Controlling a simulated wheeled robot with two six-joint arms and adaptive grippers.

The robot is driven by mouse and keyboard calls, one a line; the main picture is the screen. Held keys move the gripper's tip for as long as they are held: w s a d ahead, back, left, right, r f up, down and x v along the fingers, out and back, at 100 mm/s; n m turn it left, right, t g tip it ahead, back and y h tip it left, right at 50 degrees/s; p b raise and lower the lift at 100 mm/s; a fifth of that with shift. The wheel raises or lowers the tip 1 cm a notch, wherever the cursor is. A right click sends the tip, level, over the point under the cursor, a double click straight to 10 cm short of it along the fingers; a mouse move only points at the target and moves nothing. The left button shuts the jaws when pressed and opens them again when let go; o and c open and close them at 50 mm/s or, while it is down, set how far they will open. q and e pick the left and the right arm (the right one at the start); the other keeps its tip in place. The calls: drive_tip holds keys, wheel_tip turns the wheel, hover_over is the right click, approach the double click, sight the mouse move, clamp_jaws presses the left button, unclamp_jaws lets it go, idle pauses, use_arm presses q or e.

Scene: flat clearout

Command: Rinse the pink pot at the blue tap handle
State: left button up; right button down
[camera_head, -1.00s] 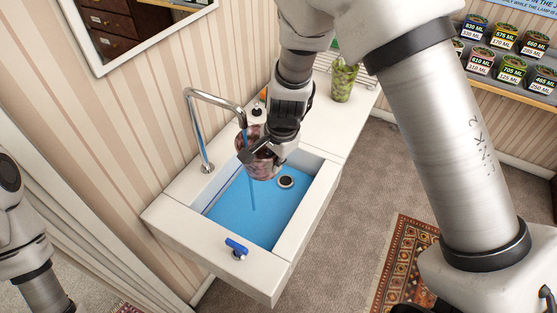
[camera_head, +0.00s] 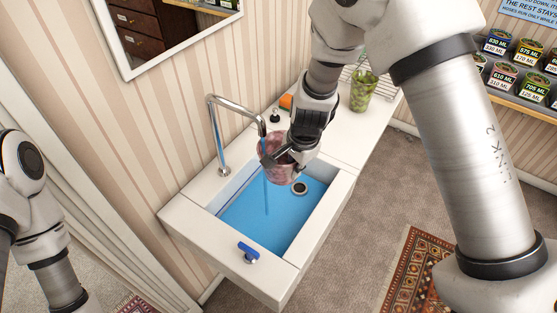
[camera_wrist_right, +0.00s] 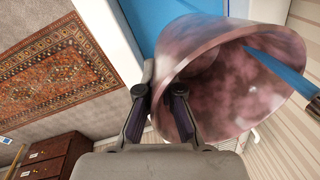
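The pink pot (camera_head: 277,158), mottled pink and purple, is held under the spout of the chrome tap (camera_head: 217,135) over the sink. My right gripper (camera_head: 292,157) is shut on the pot's wall near its rim; the wrist view shows its fingers at the pot (camera_wrist_right: 160,112). The pot is tilted. In the wrist view, a blue water stream (camera_wrist_right: 280,68) reaches into its opening. In the head view, blue stream also shows below the pot. The blue tap handle (camera_head: 248,252) sits on the sink's front ledge. My left gripper is outside the frames.
The white sink (camera_head: 190,228) has a blue basin floor with a dark drain (camera_head: 299,188). A green patterned cup (camera_head: 363,92) stands on the counter behind, near a wire rack. An orange item (camera_head: 286,101) lies behind the tap. Labelled cans (camera_head: 500,75) stand on a shelf at right.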

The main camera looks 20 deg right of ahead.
drive_tip(key=shift+d, duration=0.1)
drive_tip(key=shift+w+a+b, duration=0.1)
drive_tip(key=shift+a+b, duration=0.2)
drive_tip(key=shift+a, duration=0.35)
drive_tip(key=shift+d+r+p, duration=0.15)
drive_tip(key=shift+d+p, duration=0.2)
drive_tip(key=shift+p, duration=0.05)
drive_tip(key=shift+d, duration=0.3)
drive_tip(key=shift+a, duration=0.1)
